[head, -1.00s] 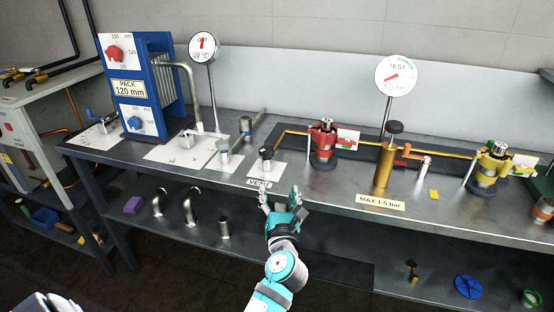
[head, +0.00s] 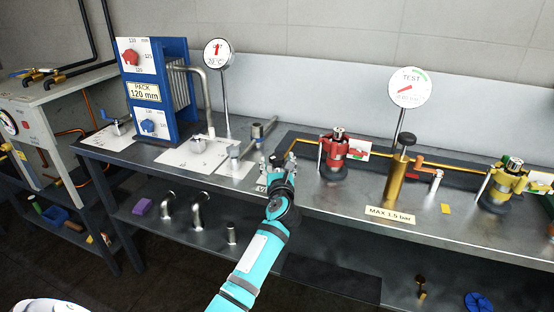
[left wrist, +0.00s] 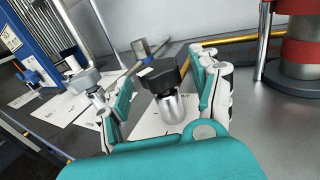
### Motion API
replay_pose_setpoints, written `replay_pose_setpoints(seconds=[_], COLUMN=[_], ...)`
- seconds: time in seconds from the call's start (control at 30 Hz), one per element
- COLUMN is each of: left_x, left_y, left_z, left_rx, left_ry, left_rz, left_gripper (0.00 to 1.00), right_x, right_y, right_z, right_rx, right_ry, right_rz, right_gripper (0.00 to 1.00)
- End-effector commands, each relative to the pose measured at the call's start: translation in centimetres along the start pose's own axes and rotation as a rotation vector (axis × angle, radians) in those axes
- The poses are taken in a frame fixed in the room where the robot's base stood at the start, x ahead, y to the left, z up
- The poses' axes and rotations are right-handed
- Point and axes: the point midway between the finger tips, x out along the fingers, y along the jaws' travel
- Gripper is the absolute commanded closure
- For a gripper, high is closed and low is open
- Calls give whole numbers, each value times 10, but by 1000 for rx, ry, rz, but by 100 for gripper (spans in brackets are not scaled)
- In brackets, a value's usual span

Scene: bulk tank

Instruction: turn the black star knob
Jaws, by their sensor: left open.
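The black star knob (left wrist: 162,77) sits on a silver, rounded stem above a white plate on the bench. In the left wrist view it stands between the two spread fingers of my left gripper (left wrist: 160,95), with a gap visible at the left finger. The right finger appears close beside the knob; I cannot tell whether it touches. In the head view my left gripper (head: 277,165) is over the VENT plate and largely hides the knob. My right gripper is not in view.
A red valve (head: 335,153) stands right of the gripper, with a brass cylinder (head: 396,178) beyond it. A blue plate pack (head: 155,90) stands at the left. A steel lever handle (head: 252,138) lies left of the gripper. Bare bench (head: 310,190) shows at the right.

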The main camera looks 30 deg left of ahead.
Motion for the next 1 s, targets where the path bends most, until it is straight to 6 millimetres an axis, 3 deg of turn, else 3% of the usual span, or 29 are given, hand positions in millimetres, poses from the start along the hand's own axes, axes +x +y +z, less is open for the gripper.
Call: replay_pose_setpoints(seconds=[0.2, 0.53, 1.0], left_x=[22, 24, 24], left_y=[-1, -1, -1], left_z=[0, 0, 0], left_rx=[1, 0, 0], left_ry=[-1, 0, 0], left_rz=[-2, -2, -2], left_gripper=[36, 36, 94], right_x=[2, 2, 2], right_y=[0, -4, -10], right_z=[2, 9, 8], right_rx=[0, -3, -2], right_ry=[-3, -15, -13], right_rz=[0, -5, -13], right_gripper=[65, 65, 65])
